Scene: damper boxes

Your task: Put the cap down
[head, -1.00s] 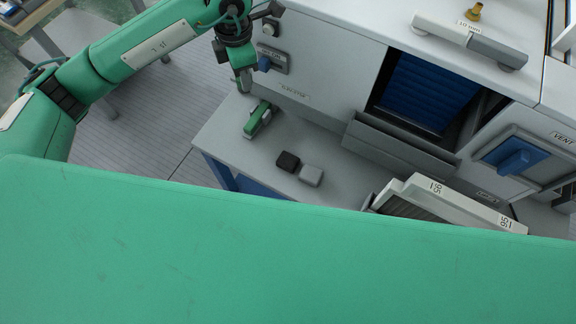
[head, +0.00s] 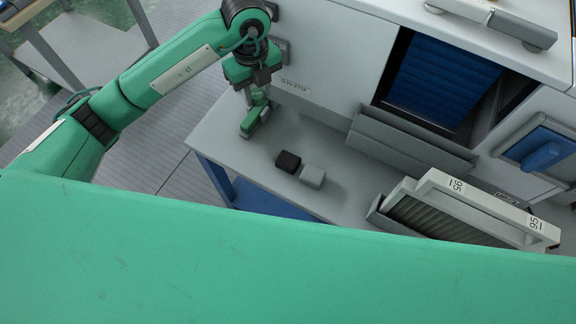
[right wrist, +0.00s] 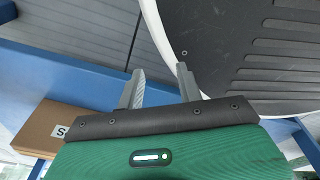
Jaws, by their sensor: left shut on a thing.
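My left gripper (head: 257,94) points down at the left end of the grey bench, close above a green and grey item (head: 252,118). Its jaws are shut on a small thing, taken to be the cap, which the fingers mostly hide. I cannot tell whether it touches the bench or the green item. A black block (head: 288,162) and a grey block (head: 313,176) lie to the right on the bench. In the right wrist view my right gripper (right wrist: 160,78) is open, with nothing between its fingers.
The bench (head: 222,142) has free room around the blocks. Behind it stands a grey cabinet with an opening (head: 440,80), a grey ledge (head: 410,140) and a blue handle (head: 542,155). A pale filter frame marked 95 (head: 490,212) leans at the right. A cardboard box (right wrist: 45,125) shows in the right wrist view.

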